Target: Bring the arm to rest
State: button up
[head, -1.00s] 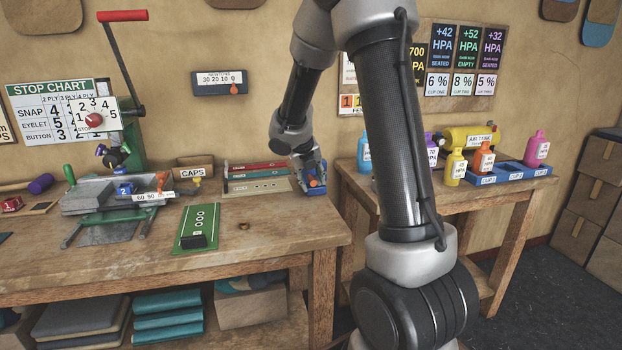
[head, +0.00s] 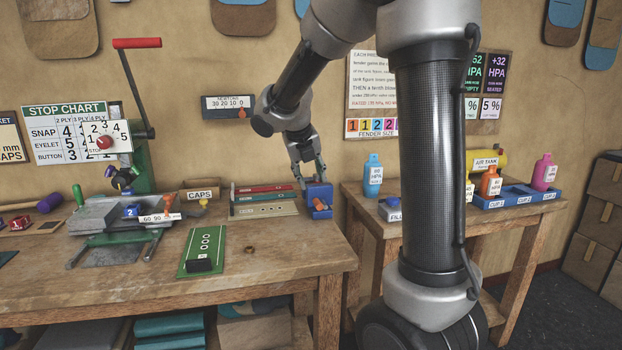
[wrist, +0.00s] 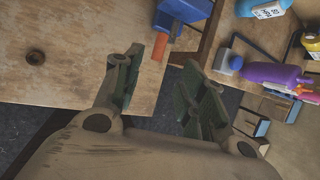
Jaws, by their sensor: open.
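My gripper (head: 308,172) hangs at the end of my bent arm, beside and slightly above a blue block (head: 318,198) with an orange knob at the right end of the left workbench. In the wrist view, my gripper's two fingers (wrist: 168,76) are spread apart with nothing between them. The blue block (wrist: 188,10) and its orange part lie beyond the fingertips there. A small brown ring (head: 249,249) lies alone on the bench top, and it also shows in the wrist view (wrist: 35,57).
The wooden bench (head: 290,265) holds a green board (head: 205,250), a clamp press (head: 125,215) and flat coloured strips (head: 264,194). A second table at right holds bottles (head: 373,175) and a blue cup tray (head: 515,196). The bench front is mostly clear.

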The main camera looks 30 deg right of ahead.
dwell(0.3)
jog(key=s+a+r+m+y, duration=0.1)
jog(key=s+a+m+y, duration=0.1)
jog(key=s+m, duration=1.2)
jog(key=s+a+r+m+t+y, duration=0.1)
jog(key=s+a+m+y, duration=0.1)
jog(key=s+m, duration=1.2)
jog(key=m, duration=0.5)
